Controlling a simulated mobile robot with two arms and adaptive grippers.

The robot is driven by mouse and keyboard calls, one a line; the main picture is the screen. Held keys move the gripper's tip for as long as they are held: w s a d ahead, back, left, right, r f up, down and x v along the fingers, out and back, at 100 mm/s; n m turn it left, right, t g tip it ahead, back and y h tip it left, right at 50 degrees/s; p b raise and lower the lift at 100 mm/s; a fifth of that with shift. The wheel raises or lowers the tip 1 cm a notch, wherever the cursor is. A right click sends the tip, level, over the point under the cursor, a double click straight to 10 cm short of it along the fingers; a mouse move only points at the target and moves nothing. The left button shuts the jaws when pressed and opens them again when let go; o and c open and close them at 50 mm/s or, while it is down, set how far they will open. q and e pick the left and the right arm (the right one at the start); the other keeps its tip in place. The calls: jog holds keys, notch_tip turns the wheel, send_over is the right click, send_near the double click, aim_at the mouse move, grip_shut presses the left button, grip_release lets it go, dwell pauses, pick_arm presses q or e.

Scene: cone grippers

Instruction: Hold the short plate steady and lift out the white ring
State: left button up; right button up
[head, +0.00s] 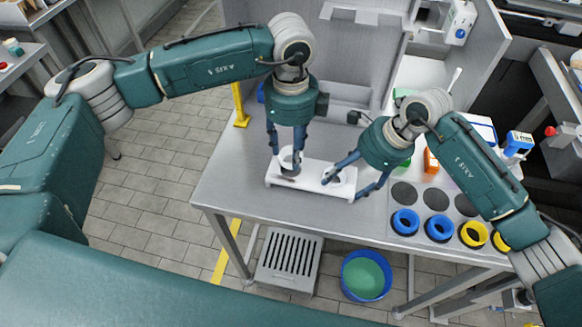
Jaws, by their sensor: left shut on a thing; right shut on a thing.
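The short plate (310,179) is a white, low rectangular block lying near the front of the grey table. My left gripper (285,157) points down over the plate's left end and is shut on the white ring (287,158). The ring is upright at or just above that end, with a dark spot below it; I cannot tell whether it touches the plate. My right gripper (347,184) comes in tilted from the upper right and is shut on the plate's right end. The fingers partly hide the ring and the plate's right end.
On the table's (235,185) right are several blue (405,222) and yellow (473,235) rings and dark round spots. An orange item (431,161) stands behind them. A grey panel rises at the back. A slotted grey box (289,258) and a blue bucket (366,276) are below the front edge.

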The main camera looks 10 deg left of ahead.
jog(key=o, duration=1.5)
jog(key=shift+c, duration=0.2)
jog(key=v, duration=1.2)
jog(key=shift+d, duration=0.1)
